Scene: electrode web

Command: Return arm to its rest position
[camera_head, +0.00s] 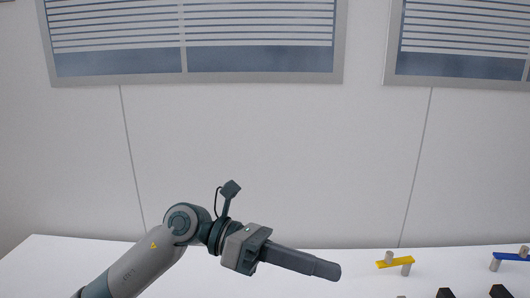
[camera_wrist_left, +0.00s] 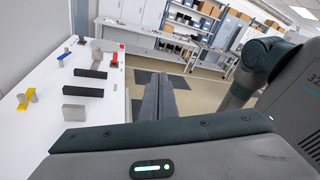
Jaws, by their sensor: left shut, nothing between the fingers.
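My left arm comes in from the lower left in the head view, and its gripper (camera_head: 325,270) points right, above the white table. The fingers are pressed together with nothing between them. In the left wrist view the shut fingers (camera_wrist_left: 158,95) stick out over the floor beyond the table's edge. My right gripper shows in neither view.
The white table (camera_head: 60,265) carries a yellow bar with grey cylinders (camera_head: 394,262), a blue bar (camera_head: 512,257), black blocks (camera_wrist_left: 90,73) and a grey block (camera_wrist_left: 74,113). A red part (camera_wrist_left: 115,58) stands at the table's edge. Shelves (camera_wrist_left: 195,20) stand across the open floor.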

